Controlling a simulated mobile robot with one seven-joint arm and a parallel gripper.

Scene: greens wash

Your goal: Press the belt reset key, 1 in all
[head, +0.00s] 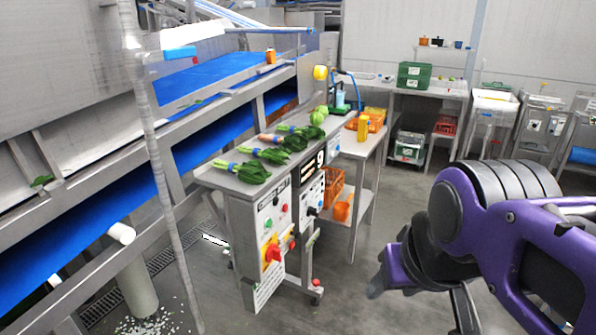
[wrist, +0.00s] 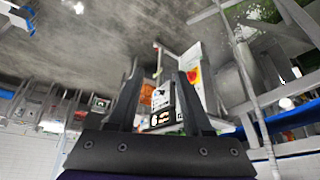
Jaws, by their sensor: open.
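A grey control panel (head: 265,240) is on the front end of the steel table. It carries small round keys, including a green one (head: 268,222), and a large red and yellow rotary switch (head: 272,253). Beside it is a box with a dark display (head: 312,163) and more keys. I cannot tell which key is the belt reset key, as labels are too small. My gripper (wrist: 158,72) is open and empty in the wrist view, where the picture is upside down. The rotary switch (wrist: 193,76) and display box (wrist: 160,117) show beyond its fingers, apart from them.
Bunches of leafy greens (head: 252,172) lie on the steel table (head: 212,178). A blue conveyor belt (head: 130,190) with steel frame runs along the left. A thin post (head: 165,190) stands before it. Orange crates (head: 333,187) sit beyond the panel.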

